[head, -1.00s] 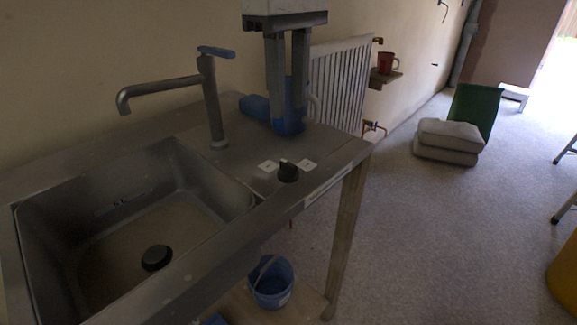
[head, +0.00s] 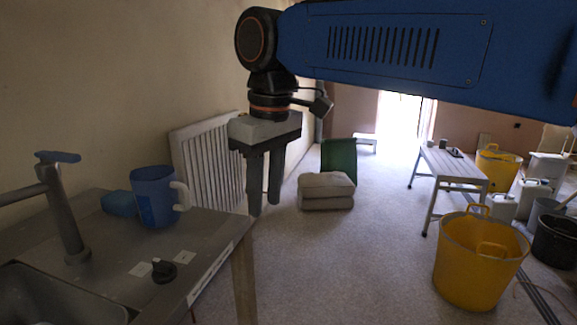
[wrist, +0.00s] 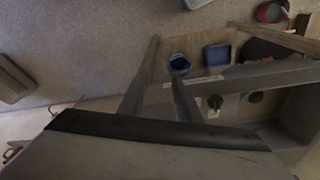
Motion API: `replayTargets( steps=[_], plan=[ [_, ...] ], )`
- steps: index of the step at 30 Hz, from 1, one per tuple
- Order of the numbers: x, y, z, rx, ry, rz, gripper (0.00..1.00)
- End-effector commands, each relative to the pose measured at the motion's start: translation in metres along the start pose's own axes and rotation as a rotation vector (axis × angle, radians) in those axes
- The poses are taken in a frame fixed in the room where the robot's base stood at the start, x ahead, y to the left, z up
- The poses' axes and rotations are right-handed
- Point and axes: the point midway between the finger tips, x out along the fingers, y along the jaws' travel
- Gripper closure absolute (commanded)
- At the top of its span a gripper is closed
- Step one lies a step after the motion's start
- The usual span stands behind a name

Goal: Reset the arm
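My gripper (head: 265,210) hangs pointing down at the middle of the head view, past the right end of the sink counter. Its two fingers are apart with nothing between them; they also stand apart in the wrist view (wrist: 163,60). My blue arm (head: 390,45) stretches across the top right of the head view. A blue jug (head: 152,200) with a pale handle stands upright on the counter, left of my gripper and apart from it.
The steel counter (head: 215,235) has a tap (head: 62,210), a black knob (head: 163,271) and a blue block (head: 118,204). A radiator (head: 205,165) is on the wall behind. Stacked sacks (head: 326,191), a yellow tub (head: 478,262) and a bench (head: 452,165) stand on the floor, with clear floor between.

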Motion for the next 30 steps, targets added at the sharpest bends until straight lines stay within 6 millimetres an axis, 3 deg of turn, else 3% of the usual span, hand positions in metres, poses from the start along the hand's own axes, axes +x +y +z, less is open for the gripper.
replayTargets(
  steps=[1,6,15,22,30],
  plan=[
    [0.005,0.016,0.018,0.047,0.012,0.007,0.69],
    [0.026,0.057,0.071,0.188,0.054,0.031,0.69],
    [0.073,0.102,0.171,0.433,0.127,0.084,0.69],
    [0.118,0.115,0.248,0.620,0.180,0.134,0.69],
    [0.175,0.112,0.326,0.820,0.238,0.198,0.69]
  ],
)
